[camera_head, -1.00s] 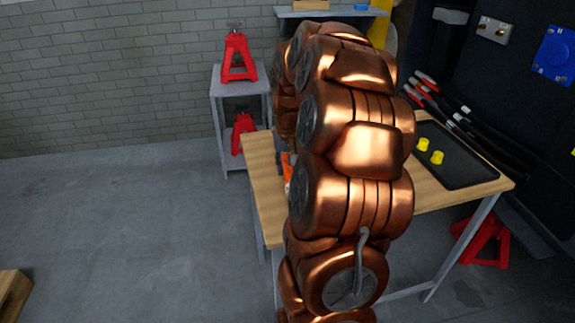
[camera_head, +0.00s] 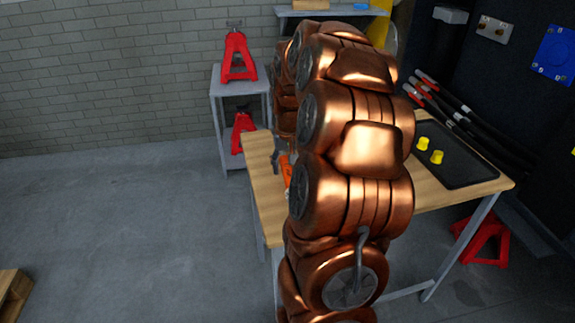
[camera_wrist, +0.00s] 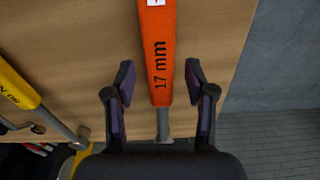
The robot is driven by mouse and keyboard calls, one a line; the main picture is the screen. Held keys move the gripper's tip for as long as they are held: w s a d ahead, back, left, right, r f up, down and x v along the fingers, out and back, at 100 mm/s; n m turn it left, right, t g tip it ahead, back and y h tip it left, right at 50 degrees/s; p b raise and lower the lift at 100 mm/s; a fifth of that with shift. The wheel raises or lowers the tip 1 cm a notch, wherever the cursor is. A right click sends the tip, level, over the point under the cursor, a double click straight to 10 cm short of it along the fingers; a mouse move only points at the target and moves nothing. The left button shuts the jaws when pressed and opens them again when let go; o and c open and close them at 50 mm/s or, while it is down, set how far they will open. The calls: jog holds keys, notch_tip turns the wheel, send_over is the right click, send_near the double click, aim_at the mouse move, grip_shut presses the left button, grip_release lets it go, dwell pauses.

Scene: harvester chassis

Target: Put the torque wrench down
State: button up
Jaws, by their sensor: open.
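The orange torque wrench (camera_wrist: 158,55), marked "17 mm", lies along the wooden table top in the wrist view. Its grey shaft end (camera_wrist: 163,124) points toward my palm. My gripper (camera_wrist: 160,78) is open, with one finger on each side of the wrench and a visible gap on both sides. The exact height of the fingers above the table cannot be told. In the head view a bit of the orange wrench (camera_head: 286,171) shows at the left of my copper arm, which hides the rest.
A yellow tool (camera_wrist: 18,85) lies left of the wrench, near a round yellow-rimmed item (camera_wrist: 76,160). The table (camera_head: 262,185) has a black tray (camera_head: 464,168) with two yellow pieces (camera_head: 436,157) at right. The table edge is close on the wrench's right in the wrist view.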

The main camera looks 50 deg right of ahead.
notch_tip(320, 180, up, 12)
jog(key=s, duration=0.1)
jog(key=shift+a, duration=0.4)
jog(key=s+a+f+n+g, duration=0.1)
jog(key=s+a+f+n, duration=0.15)
jog(key=a, duration=0.75)
jog(key=s+a+f+n, duration=0.1)
jog(key=s+a+n, duration=0.15)
jog(key=a, duration=0.65)
jog(key=s+a+f+n+g, duration=0.1)
jog(key=s+a+f, duration=0.3)
jog(key=s, duration=0.5)
jog(key=s+a+f+n+g, duration=0.1)
jog(key=s+a+f, duration=0.3)
jog(key=s+a, duration=0.4)
jog(key=shift+s+a+g+y, duration=0.15)
jog(key=shift+s+g+y, duration=0.15)
jog(key=shift+s+g, duration=0.25)
